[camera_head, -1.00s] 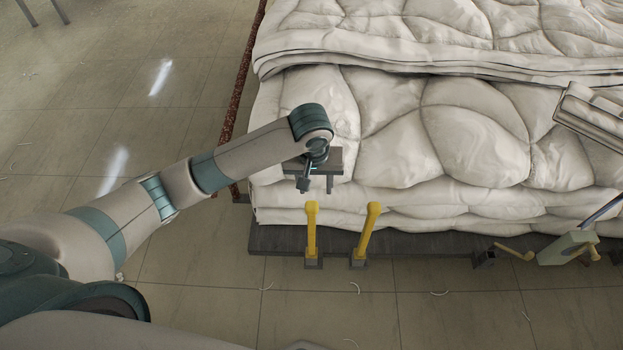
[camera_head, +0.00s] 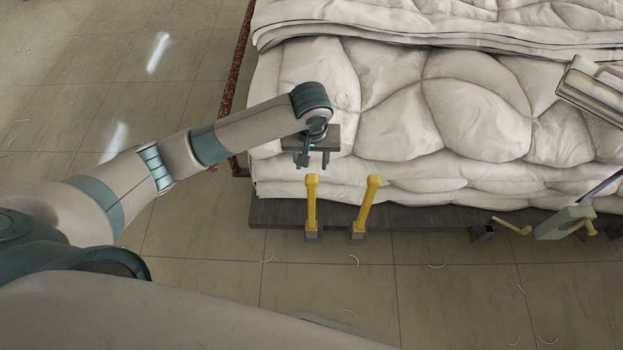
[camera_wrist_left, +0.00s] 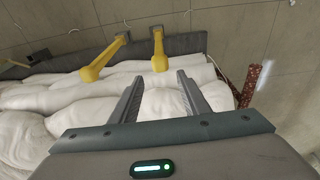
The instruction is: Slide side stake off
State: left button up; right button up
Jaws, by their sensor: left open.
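Two yellow stakes stand in dark sockets along the front edge of the platform: a left one (camera_head: 311,205) and a right one, tilted to the right (camera_head: 366,205). Both also show in the left wrist view, the left one (camera_wrist_left: 159,50) and the right one (camera_wrist_left: 100,60). My left gripper (camera_head: 312,165) is open and empty, just above and behind the left stake's top, in front of the white duvets. In the left wrist view its fingers (camera_wrist_left: 158,92) are spread, with no stake between them. My right gripper is not in view.
White duvets (camera_head: 440,120) are heaped on a dark platform (camera_head: 420,219). A rusty red post (camera_head: 236,90) stands at the left corner. A pale winch-like box with a yellow handle (camera_head: 565,223) is at the right. The tiled floor in front is mostly clear.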

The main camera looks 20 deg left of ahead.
aim_at(311, 179)
pick_arm(q)
jog(key=f, duration=0.4)
jog(key=w+f, duration=0.1)
jog(key=f, duration=0.4)
jog(key=w+f, duration=0.1)
jog(key=f, duration=0.3)
jog(key=shift+a+f, duration=0.25)
jog(key=shift+a, duration=0.05)
jog(key=shift+c, duration=0.7)
grip_shut()
